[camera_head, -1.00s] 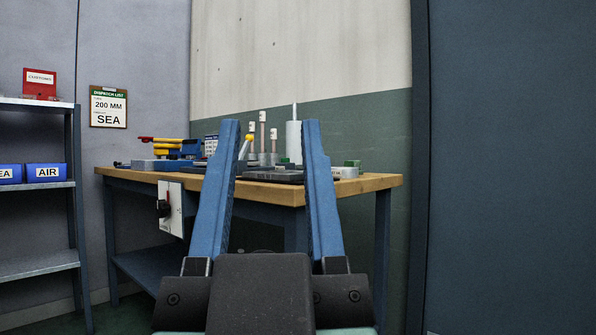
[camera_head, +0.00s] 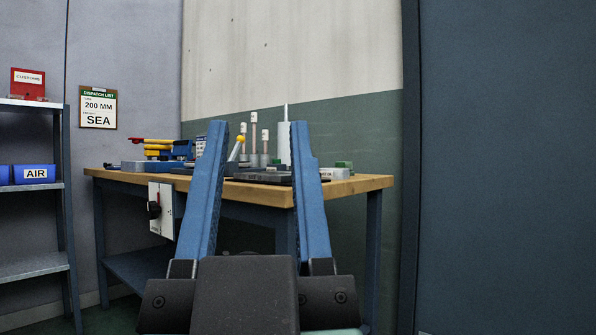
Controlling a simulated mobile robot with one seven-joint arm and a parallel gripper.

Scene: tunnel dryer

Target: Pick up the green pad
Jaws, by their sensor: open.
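A small green block (camera_head: 343,166), perhaps the green pad, sits near the right end of the wooden workbench top (camera_head: 362,183). A smaller green spot shows near the middle of the bench, too small to make out. My gripper (camera_head: 258,125) is open and empty, its two blue fingers pointing up in the picture, in front of the bench. The fingers hide parts of the bench top. The green block shows to the right of the right finger.
The bench also holds a dark flat plate (camera_head: 262,178), a white cylinder (camera_head: 284,150), white-capped posts and yellow-and-blue items (camera_head: 160,150). A shelf (camera_head: 32,187) with blue bins stands left; a dark panel (camera_head: 505,160) fills the right.

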